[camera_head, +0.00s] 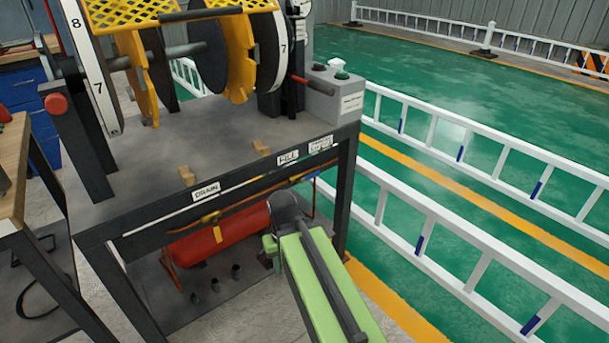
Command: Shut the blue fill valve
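Under the bench's front edge, a small sign that seems to read FILL (288,157) sits beside another small sign (321,144). The space below them is partly covered by my arm. A DRAIN sign (206,191) is further left, with a yellow handle (210,217) on the copper pipe below it. My green arm reaches up from the bottom, its dark rounded joint in front of the bench's lower right part. My gripper's fingers do not show.
A dark steel bench (150,180) carries a wheel-like machine with yellow plates. A red tank (220,233) lies beneath it. A grey control box (335,95) stands at its right back corner. White railings (470,245) border the green floor at right. A wooden-topped table (12,170) is at left.

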